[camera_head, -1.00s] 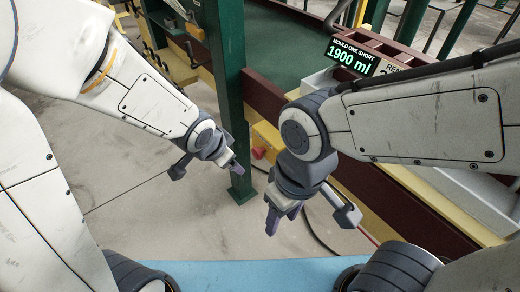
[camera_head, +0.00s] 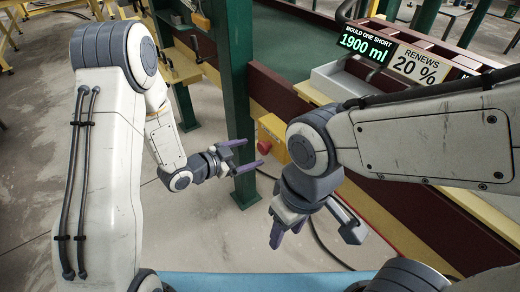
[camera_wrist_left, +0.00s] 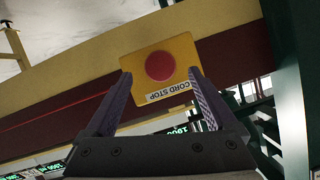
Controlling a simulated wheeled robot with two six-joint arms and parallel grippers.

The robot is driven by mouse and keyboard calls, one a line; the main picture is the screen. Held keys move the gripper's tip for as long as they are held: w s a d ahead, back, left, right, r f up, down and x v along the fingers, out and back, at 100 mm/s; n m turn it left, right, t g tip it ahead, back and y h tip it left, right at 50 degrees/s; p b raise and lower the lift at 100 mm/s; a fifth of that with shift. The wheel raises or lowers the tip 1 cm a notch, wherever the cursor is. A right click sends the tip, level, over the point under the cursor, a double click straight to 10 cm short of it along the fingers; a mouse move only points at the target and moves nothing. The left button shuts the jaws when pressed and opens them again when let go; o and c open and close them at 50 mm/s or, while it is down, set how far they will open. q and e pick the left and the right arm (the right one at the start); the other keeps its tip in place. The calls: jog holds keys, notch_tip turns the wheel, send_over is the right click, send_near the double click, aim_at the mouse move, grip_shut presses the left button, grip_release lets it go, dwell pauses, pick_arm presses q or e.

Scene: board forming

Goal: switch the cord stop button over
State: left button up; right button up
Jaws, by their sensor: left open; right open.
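The cord stop button is a round red button (camera_head: 264,147) on a yellow box (camera_head: 273,139) fixed to the machine's side rail, just right of a green post. In the left wrist view the red button (camera_wrist_left: 160,66) and the yellow box (camera_wrist_left: 178,48) with its "CORD STOP" label show beyond the fingers. My left gripper (camera_head: 252,153) is open and points at the button, which lies between its fingers' lines of reach; contact cannot be made out. Its two fingers also show in the left wrist view (camera_wrist_left: 158,95). My right gripper (camera_head: 288,232) is open, empty, pointing down above the floor.
The green post (camera_head: 237,90) stands close beside my left gripper. The brown and yellow machine frame (camera_head: 385,185) runs along the right. Signs (camera_head: 366,46) read 1900 ml and 20 %.

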aim_at(260, 150)
pick_arm(q)
jog(key=shift+x, duration=2.75)
